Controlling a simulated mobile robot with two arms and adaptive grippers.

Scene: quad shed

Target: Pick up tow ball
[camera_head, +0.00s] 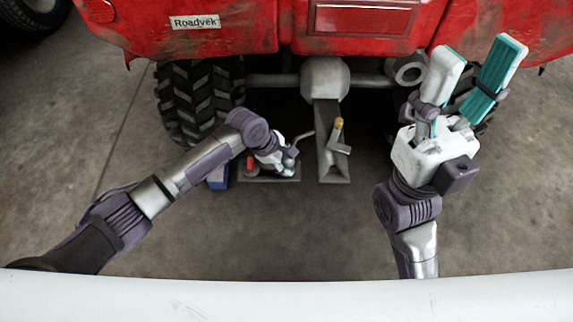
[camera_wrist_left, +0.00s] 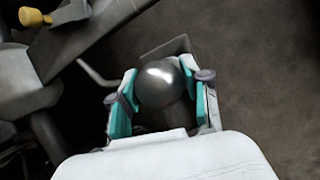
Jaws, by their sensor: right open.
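The tow ball, a shiny grey metal ball (camera_wrist_left: 160,84), shows between the two teal-padded fingers of my left gripper (camera_wrist_left: 159,95) in the left wrist view. It fills most of the gap between the pads; I cannot tell whether both pads press on it. In the head view my left gripper (camera_head: 286,163) is low over a shallow grey tray (camera_head: 270,179) on the floor, and the ball is hardly visible there. My right gripper (camera_head: 473,82) is open and empty, raised at the right with its teal pads spread apart.
A red vehicle rear (camera_head: 240,30) with a dark knobbly tyre (camera_head: 197,95) stands behind. A grey hitch bar (camera_head: 331,150) with a yellow-tipped lever (camera_head: 339,132) reaches out right of the tray. A red item (camera_head: 250,165) is in the tray. The concrete floor in front is clear.

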